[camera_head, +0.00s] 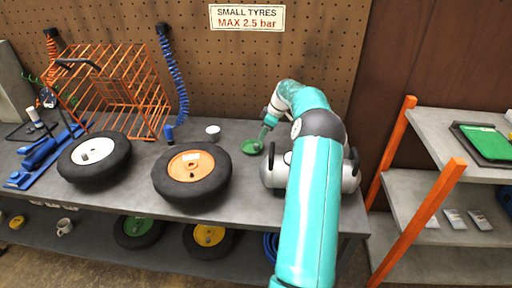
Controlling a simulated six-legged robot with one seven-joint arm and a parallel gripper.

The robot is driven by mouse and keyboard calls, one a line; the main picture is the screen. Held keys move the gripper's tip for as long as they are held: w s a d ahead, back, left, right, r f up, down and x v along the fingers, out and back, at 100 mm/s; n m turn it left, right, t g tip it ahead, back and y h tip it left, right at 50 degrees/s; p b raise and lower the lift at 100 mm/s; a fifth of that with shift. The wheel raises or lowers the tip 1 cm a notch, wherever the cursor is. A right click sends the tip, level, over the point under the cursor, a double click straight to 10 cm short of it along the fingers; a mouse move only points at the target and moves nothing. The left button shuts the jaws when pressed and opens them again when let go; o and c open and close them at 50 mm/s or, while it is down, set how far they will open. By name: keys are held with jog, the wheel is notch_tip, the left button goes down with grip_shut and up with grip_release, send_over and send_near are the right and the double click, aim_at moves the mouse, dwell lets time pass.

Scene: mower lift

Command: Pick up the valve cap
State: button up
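My gripper (264,140) is small in the view and points down at the right part of the workbench, at the right edge of a small round green dish (249,149). I cannot tell whether its fingers are open or shut, or whether they touch anything. I cannot make out a valve cap; it is too small to see or hidden by the gripper or the dish. A tyre with an orange hub (191,165) lies flat left of the dish. A tyre with a white hub (93,151) lies farther left.
A small white-topped tin (213,130) stands behind the orange-hub tyre. A grey metal cylinder (272,173) lies right of the dish, partly behind my arm. An orange wire cage (112,88) and a blue coiled hose (175,75) are at the back left. Orange-post shelves (438,195) stand right.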

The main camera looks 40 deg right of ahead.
aim_at(256, 144)
jog(key=x, duration=0.7)
jog(key=shift+w, duration=0.2)
grip_shut()
